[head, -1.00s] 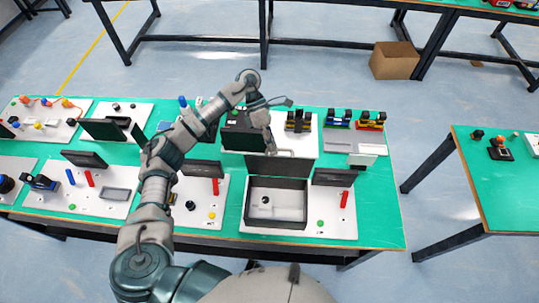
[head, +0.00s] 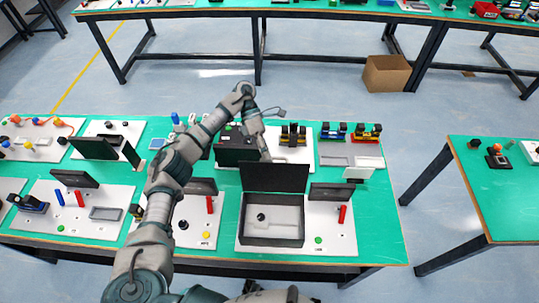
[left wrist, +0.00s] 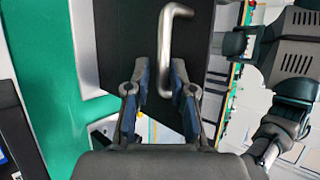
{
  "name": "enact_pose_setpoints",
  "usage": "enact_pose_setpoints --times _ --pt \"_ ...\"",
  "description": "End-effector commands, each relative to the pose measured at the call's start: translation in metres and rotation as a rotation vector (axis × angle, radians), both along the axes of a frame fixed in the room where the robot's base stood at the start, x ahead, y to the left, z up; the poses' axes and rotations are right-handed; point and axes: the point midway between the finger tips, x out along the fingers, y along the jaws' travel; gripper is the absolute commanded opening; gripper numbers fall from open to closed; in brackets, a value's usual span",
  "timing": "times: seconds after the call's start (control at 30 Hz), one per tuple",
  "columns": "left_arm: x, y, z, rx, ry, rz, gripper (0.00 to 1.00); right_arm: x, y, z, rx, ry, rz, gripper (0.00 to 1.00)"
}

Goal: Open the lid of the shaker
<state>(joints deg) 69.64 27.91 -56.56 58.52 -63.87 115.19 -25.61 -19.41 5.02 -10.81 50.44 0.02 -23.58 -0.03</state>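The shaker is a dark grey box (head: 243,231) at the front of the green table, with its inside exposed. Its black lid (head: 275,177) stands up at the back edge. In the left wrist view, a metal handle (left wrist: 166,45) sits on a dark panel that looks like this lid. My left gripper (left wrist: 160,80) has its two blue-padded fingers apart, with the handle's lower end between them, nearer the right finger. Contact cannot be told. In the head view the left gripper is behind the lid, its fingertips hidden. My right gripper is not in view.
Boards with dark panels, red handles and buttons stand left and right of the shaker. A black box (head: 235,152) stands behind it, close to my left arm. Connector blocks (head: 293,135) are at the back right. A second green table (head: 500,195) is on the right, across a floor gap.

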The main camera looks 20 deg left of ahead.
Motion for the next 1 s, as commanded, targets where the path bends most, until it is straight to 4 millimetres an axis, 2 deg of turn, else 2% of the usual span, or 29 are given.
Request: enact_pose_setpoints --times 0.03,0.47,0.57,0.8,1.0 --pt "-0.002 0.004 -0.007 0.015 0.012 -0.003 0.35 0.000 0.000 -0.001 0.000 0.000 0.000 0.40" --pt "-0.002 0.004 0.002 0.011 0.004 -0.002 0.37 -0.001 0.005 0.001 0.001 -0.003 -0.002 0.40" --pt "-0.001 0.003 0.017 0.010 0.000 -0.001 0.37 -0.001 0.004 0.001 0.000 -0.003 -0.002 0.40" --pt "0.000 -0.005 0.067 0.015 -0.001 -0.001 0.37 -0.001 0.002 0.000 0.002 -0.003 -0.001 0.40" --pt "0.001 -0.009 0.092 0.016 0.003 -0.001 0.37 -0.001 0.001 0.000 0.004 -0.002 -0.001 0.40"
